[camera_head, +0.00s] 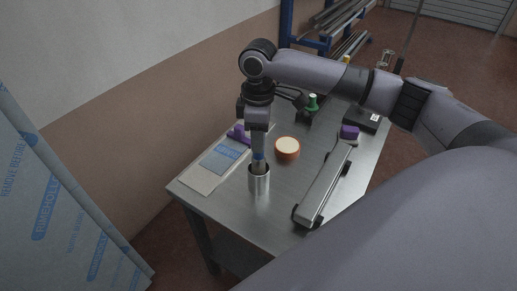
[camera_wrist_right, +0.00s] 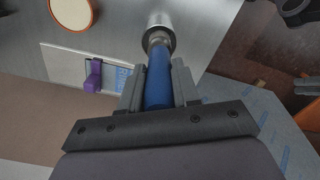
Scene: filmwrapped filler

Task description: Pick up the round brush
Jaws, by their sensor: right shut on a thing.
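The round brush has a blue handle (camera_wrist_right: 158,85) and stands upright with its lower end in a metal cup (camera_head: 259,182) near the table's front left part. The cup also shows in the right wrist view (camera_wrist_right: 162,22). My right gripper (camera_head: 259,148) points down above the cup and is shut on the blue handle. Its two fingers (camera_wrist_right: 158,82) lie on either side of the handle in the right wrist view. The brush's lower end is hidden inside the cup.
The metal table (camera_head: 235,215) also bears a flat panel with blue print (camera_head: 215,163), an orange-rimmed round container (camera_head: 287,146), a long metal bar tool (camera_head: 325,185), a purple thing (camera_head: 349,131) and a green-topped item (camera_head: 312,102). A wall stands behind the table at left.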

